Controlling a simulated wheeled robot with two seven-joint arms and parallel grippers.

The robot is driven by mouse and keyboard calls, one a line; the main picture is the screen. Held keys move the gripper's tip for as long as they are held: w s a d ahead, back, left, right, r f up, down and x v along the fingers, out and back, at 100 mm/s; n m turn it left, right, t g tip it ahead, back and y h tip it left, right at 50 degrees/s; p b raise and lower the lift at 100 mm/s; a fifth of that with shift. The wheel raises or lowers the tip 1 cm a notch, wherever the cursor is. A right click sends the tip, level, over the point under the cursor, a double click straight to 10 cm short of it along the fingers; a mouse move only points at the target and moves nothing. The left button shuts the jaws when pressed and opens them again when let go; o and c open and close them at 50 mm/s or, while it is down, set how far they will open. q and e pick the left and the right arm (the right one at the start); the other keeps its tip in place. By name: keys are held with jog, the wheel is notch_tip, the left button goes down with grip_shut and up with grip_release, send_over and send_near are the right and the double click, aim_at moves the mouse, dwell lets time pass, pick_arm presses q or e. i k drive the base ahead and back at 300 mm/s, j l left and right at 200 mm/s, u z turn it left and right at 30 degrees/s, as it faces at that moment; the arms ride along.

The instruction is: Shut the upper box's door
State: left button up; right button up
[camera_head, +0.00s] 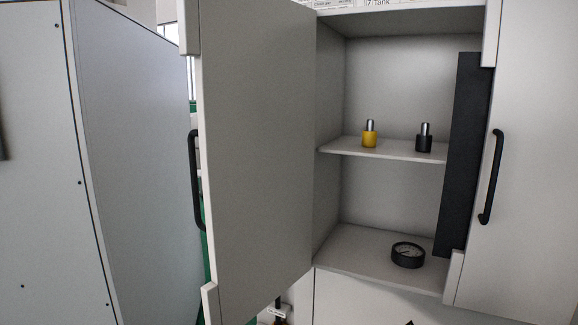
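The upper box (393,88) is a pale grey cabinet with its front open. Its left door (262,150) stands swung out toward me, hinged along the box's left side. A black bar handle (196,180) is on that door's outer edge. To the right is another pale door panel (535,165) with a black handle (491,177); I cannot tell how far it stands open. Neither of my grippers can be made out. A small dark tip shows at the bottom edge, too little to identify.
A shelf (385,151) in the box holds a yellow bottle (370,138) and a black bottle (424,142). A round black gauge (408,255) lies on the box floor. A tall dark panel (466,155) stands at the right. A large grey cabinet (130,150) stands at left.

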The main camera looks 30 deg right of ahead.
aim_at(255, 61)
jog(key=i+j+z, duration=0.15)
jog(key=z, duration=0.25)
jog(key=i+j+z, duration=0.2)
jog(key=z, duration=0.25)
jog(key=i+j+z, duration=0.15)
jog(key=j+z, duration=0.45)
jog(key=z, duration=0.25)
jog(key=i+j+z, duration=0.1)
jog(key=j+z, duration=0.6)
jog(key=z, duration=0.15)
